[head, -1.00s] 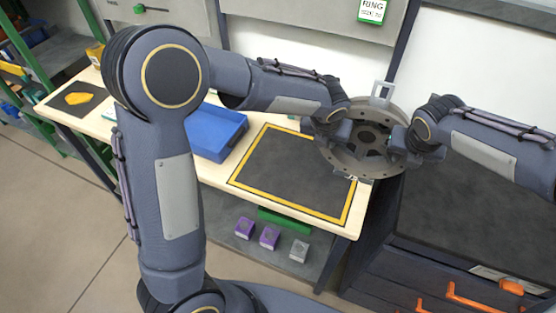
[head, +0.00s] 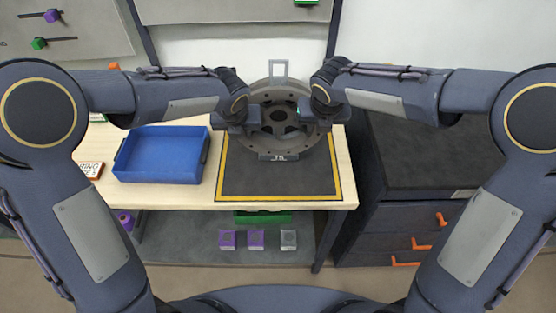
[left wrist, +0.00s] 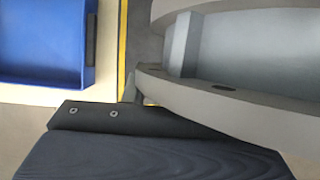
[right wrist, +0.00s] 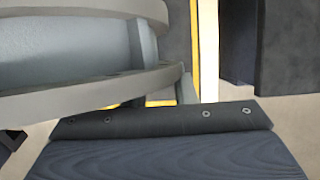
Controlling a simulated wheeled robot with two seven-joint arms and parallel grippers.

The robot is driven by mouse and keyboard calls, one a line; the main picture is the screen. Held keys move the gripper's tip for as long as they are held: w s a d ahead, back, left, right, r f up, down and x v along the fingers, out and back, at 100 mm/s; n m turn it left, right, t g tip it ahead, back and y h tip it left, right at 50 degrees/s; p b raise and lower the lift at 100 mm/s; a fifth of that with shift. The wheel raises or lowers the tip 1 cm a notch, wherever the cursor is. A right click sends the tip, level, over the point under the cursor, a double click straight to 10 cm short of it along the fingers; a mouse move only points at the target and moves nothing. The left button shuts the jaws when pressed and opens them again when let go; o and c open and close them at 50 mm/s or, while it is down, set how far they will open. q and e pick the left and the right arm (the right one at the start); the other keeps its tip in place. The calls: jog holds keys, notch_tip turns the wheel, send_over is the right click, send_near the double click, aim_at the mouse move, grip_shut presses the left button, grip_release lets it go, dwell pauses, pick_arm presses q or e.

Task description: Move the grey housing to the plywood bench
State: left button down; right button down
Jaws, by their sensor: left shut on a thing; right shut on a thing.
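The grey housing (head: 278,147), a round ring-shaped part with a hub and a hook loop on top, is held upright between my two grippers in the head view. Behind and below it is the plywood bench (head: 180,196) with a dark mat (head: 240,183) edged in yellow. My left gripper (head: 243,121) is shut on the housing's left side. My right gripper (head: 316,115) is shut on its right side. The housing's curved wall fills part of the left wrist view (left wrist: 240,95) and the right wrist view (right wrist: 90,90). I cannot tell whether its lower edge touches the mat.
A blue tray (head: 165,168) stands on the bench left of the mat. A sign block (head: 90,170) is at the bench's left end. Purple and grey blocks (head: 257,239) sit on the shelf below. A dark drawer cabinet (head: 420,150) with orange handles stands right of the bench.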

aim_at(315, 139)
pick_arm(q)
jog(key=shift+f, duration=0.2)
pick_arm(e)
jog(key=shift+a, duration=0.1)
